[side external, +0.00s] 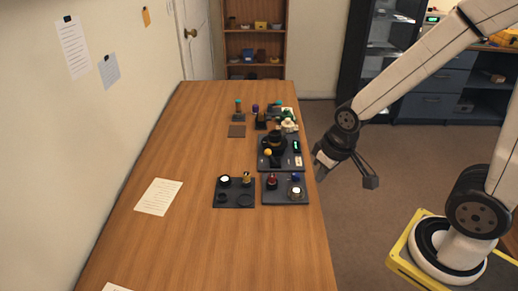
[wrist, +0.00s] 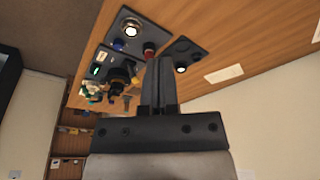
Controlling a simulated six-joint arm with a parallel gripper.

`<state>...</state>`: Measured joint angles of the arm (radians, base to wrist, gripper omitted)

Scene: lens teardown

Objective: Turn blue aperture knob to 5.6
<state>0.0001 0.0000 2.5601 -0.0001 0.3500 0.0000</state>
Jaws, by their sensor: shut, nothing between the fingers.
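A small blue knob (side external: 295,178) sits on a dark panel (side external: 271,197) near the table's right edge, beside a bright round part (side external: 296,191) and a red knob (side external: 272,182). The blue knob also shows in the wrist view (wrist: 118,44), left of the red knob. Its scale and setting are too small to read. My gripper (side external: 370,182) is shut and empty, off the table's right edge and apart from the knob. In the wrist view its two fingers (wrist: 159,62) are together.
A dark unit (side external: 263,151) with a black round part and a green display (side external: 297,146) stands behind the panel. Another dark tray (side external: 232,203) holds small parts at left. Several coloured-handled tools stand farther back. The table's left side is mostly clear apart from paper (side external: 158,197).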

